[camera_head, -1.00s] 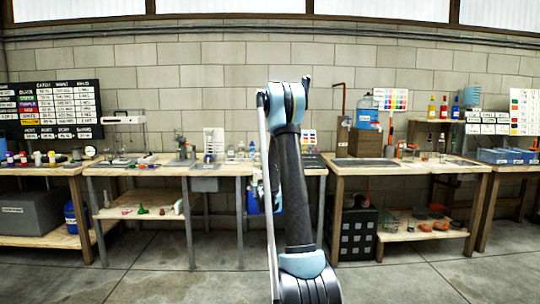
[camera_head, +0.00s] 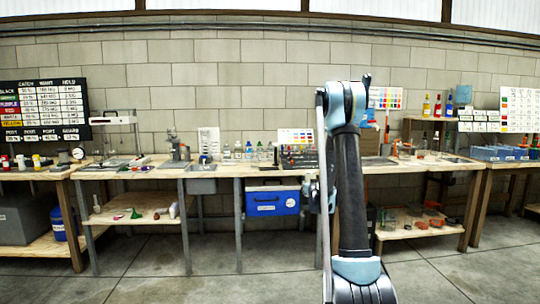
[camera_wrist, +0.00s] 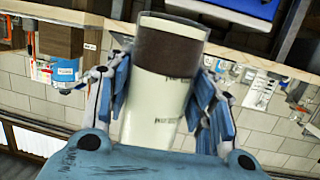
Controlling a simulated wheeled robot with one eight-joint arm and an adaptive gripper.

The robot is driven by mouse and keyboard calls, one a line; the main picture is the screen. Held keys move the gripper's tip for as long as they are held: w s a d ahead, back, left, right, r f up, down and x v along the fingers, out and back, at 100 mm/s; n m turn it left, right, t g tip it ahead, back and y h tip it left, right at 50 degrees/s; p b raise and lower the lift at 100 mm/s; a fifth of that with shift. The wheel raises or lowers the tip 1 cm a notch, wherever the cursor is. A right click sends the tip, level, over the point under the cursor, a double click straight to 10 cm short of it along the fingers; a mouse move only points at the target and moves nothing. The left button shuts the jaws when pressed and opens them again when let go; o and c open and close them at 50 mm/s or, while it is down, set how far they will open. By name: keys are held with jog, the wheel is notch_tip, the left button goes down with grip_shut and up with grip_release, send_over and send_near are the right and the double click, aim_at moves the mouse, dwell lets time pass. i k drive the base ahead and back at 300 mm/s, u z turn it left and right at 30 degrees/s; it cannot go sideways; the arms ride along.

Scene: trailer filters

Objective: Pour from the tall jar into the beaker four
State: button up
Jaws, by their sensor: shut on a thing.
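My gripper (camera_wrist: 160,95) is shut on the tall jar (camera_wrist: 155,110), with a blue-and-grey finger on each side of it. The wrist view is roughly upside down. The jar is cream-coloured, with a dark brown band at the end farthest from my wrist and small printed marks. It is slightly tilted in the picture. In the head view my arm hides the gripper and the jar. Small clear glass vessels (camera_head: 405,149) stand on the right bench. I cannot tell which is beaker four.
A long wooden bench (camera_head: 228,170) runs along the block wall, with bottles (camera_head: 237,152) on it. A blue-labelled jug (camera_wrist: 64,70) shows in the wrist view. The floor (camera_head: 210,270) in front is clear.

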aim_at(255, 154)
jog(key=z, duration=0.3)
jog(key=i, duration=1)
jog(key=u, duration=0.05)
